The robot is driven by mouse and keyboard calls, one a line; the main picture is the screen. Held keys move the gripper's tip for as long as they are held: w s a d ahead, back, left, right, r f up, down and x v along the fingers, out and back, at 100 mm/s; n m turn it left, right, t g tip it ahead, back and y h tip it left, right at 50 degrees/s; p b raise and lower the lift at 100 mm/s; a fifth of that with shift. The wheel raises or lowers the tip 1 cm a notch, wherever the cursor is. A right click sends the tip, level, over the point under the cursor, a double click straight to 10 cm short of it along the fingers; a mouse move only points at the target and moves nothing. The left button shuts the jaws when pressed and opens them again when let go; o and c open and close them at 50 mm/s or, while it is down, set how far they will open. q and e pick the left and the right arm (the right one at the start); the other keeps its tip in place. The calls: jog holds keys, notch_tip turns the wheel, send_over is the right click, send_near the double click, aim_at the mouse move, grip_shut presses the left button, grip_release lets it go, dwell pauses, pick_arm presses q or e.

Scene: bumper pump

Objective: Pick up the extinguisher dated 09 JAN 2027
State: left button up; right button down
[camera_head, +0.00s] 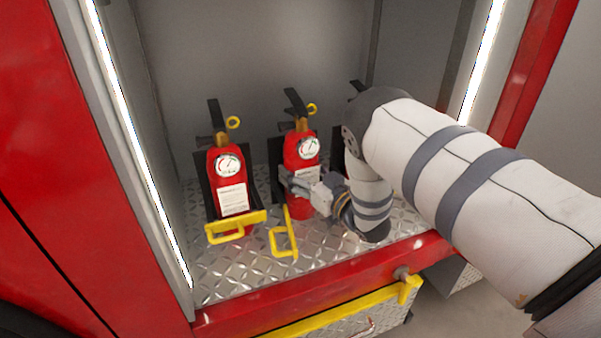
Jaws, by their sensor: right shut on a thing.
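A red extinguisher (301,153) with a black handle, yellow ring and round gauge stands in the middle of the compartment. My right gripper (300,184) is shut on its body from the right, partly covering its label. A second red extinguisher (229,173) stands upright to the left, with a white label (233,199) and a yellow latch (235,226) across its lower front. The dates are too small to read. A black handle top (358,87) shows behind my right arm; the rest there is hidden. My left gripper is out of view.
The compartment has a diamond-plate floor (225,275), grey walls and a red front sill (310,296). A yellow latch (284,236) hangs swung open before the middle extinguisher. A yellow-edged drawer (340,308) sits below. My right arm fills the right side.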

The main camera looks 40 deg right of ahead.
jog(key=shift+r, duration=0.25)
